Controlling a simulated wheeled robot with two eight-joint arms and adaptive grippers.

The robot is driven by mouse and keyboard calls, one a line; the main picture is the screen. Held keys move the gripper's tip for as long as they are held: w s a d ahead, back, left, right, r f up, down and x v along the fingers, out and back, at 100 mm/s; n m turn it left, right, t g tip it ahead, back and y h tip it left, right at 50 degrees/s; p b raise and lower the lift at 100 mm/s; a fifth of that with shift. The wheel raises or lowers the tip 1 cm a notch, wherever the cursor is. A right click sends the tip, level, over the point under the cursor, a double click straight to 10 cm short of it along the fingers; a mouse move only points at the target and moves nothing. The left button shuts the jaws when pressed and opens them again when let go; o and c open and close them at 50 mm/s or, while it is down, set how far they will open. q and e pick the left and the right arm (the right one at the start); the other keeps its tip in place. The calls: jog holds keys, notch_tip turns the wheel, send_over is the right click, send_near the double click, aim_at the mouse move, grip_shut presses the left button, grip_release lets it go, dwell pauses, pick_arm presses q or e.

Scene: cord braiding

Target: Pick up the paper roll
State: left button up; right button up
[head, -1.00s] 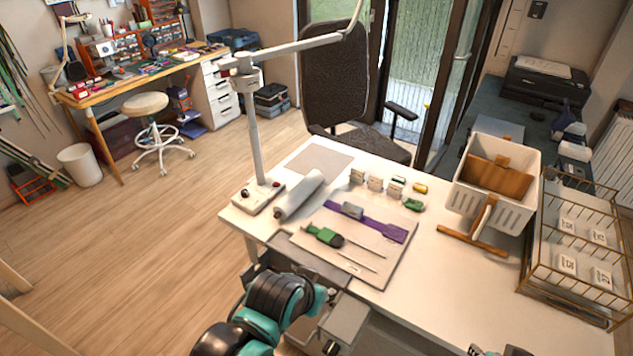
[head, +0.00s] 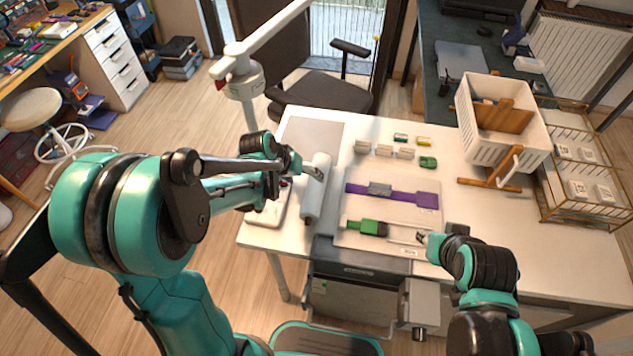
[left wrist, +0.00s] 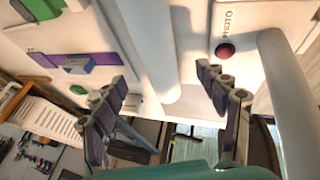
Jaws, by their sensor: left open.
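The paper roll (head: 315,200) is a white cylinder lying on the left part of the white table, pointing away from me. My left gripper (head: 314,171) is over the far half of the roll, open. In the left wrist view the roll (left wrist: 150,45) runs between the two spread fingers of the left gripper (left wrist: 162,85). I cannot tell whether a finger touches it. My right gripper (head: 424,239) is low over the near right part of the pale board, close to the thin rods there. Its jaws are too small to read.
A lamp base with a red button (left wrist: 225,50) stands just left of the roll, its post (left wrist: 290,95) close to the left gripper. The board (head: 390,210) right of the roll carries a purple strap (head: 420,199) and a green tool (head: 368,228). A white crate (head: 505,130) stands farther right.

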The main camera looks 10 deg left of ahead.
aim_at(313, 182)
pick_arm(q)
jog(key=b+x, duration=0.1)
jog(key=x, duration=0.1)
jog(key=shift+w+f, duration=0.15)
jog(key=shift+f, duration=0.2)
jog(key=b+x, duration=0.3)
jog(key=x, duration=0.2)
jog(key=shift+w+d+f, duration=0.15)
jog(key=shift+w+d, duration=0.1)
jog(key=shift+w, duration=0.05)
jog(key=c, duration=1.5)
jog(key=shift+c, duration=0.2)
jog(key=shift+r, duration=0.25)
